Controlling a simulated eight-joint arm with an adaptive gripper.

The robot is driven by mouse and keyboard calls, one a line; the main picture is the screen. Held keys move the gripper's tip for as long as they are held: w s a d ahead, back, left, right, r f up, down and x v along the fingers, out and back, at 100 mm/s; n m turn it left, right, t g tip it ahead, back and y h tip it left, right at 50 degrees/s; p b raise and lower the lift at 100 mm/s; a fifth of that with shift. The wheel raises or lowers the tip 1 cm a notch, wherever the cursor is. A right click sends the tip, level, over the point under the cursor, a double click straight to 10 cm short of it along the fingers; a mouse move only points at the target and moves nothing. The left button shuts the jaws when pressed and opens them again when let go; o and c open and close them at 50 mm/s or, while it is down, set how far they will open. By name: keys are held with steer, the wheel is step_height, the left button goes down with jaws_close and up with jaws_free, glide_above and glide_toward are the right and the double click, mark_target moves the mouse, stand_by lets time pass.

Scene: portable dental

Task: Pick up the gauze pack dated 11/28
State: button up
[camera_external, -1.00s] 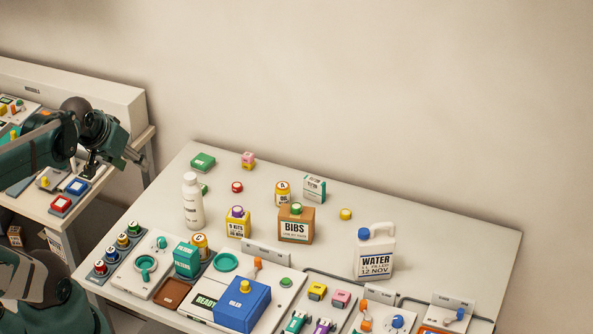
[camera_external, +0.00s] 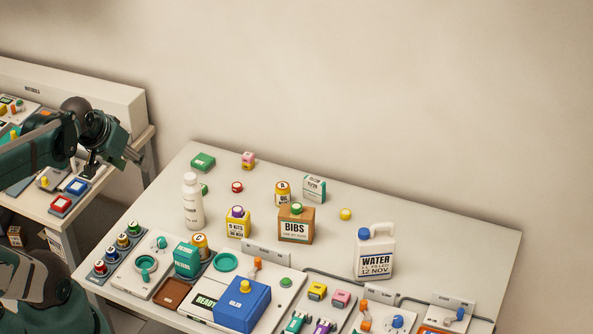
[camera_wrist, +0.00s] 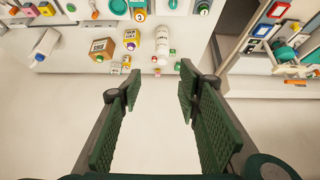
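No date 11/28 can be read on any pack in either view. A white and teal box (camera_external: 314,188) stands at the back of the table. A flat green pack (camera_external: 203,161) lies at the back left corner, and a teal box (camera_external: 186,260) stands at the front left. I cannot tell which of these is the gauze pack. My gripper (camera_external: 132,158) is off the table's left side, over the gap by the side bench. In the wrist view my gripper (camera_wrist: 157,88) is open and empty, with bare wall or floor between its fingers.
A tall white bottle (camera_external: 193,202), a BIBS box (camera_external: 296,224), a yellow kits box (camera_external: 238,223) and a water jug (camera_external: 375,252) stand on the table. A blue box (camera_external: 241,304) sits at the front. The table's right rear area is clear.

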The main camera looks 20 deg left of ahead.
steer(key=shift+w, duration=0.1)
steer(key=shift+c, duration=0.4)
steer(key=n+g+h+b, duration=0.4)
steer(key=n+g, duration=0.4)
steer(key=n, duration=0.8)
glide_above(311, 178)
steer(key=a, duration=0.2)
step_height(311, 178, down, 31)
steer(key=shift+f, duration=0.1)
steer(key=shift+w+d+f, duration=0.1)
steer(key=shift+d+f, duration=0.05)
steer(key=shift+f, duration=0.3)
steer(key=shift+h, duration=0.3)
